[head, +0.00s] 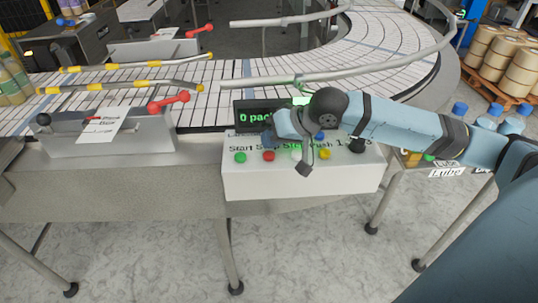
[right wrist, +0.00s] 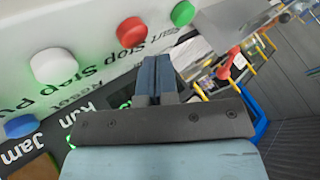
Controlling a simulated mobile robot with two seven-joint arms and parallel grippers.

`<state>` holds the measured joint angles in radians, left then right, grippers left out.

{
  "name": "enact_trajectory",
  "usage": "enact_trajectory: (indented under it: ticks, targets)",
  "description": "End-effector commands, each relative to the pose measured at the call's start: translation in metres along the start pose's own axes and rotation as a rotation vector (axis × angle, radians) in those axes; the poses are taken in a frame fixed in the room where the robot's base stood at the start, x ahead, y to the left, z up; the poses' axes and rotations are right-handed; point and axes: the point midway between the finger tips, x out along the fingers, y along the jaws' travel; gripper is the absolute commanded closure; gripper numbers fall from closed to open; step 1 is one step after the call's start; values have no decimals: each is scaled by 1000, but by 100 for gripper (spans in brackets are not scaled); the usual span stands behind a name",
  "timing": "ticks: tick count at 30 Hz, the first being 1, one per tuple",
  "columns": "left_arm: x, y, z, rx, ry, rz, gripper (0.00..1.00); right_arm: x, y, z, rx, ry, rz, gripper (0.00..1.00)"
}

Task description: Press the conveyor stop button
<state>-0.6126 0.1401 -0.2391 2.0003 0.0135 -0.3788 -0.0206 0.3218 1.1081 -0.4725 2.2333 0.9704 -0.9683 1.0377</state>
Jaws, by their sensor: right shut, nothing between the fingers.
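The white control box (head: 300,182) stands at the front edge of the conveyor. My right gripper (head: 270,140) is shut and empty, close to the red button. In the right wrist view the shut fingertips (right wrist: 154,62) point toward the panel, just beside the red button (right wrist: 131,32). I cannot tell whether they touch the panel. The white button (right wrist: 54,66) and blue button (right wrist: 21,126) show further left. My left gripper is not in view.
A display (head: 255,116) with green text stands behind the buttons, partly covered by my arm. A yellow button (head: 326,154) and black knob (head: 356,145) are further right. The conveyor (head: 225,100) curves behind. Red-handled clamps (head: 168,103) stand at left.

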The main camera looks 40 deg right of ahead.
Motion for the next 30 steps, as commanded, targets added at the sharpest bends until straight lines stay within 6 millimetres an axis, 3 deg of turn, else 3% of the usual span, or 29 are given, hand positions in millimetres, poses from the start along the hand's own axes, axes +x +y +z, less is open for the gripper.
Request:
enact_trajectory:
  ticks: [30]
  targets:
    - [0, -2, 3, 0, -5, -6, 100, 0, 0, 0, 0, -1, 0, 100]
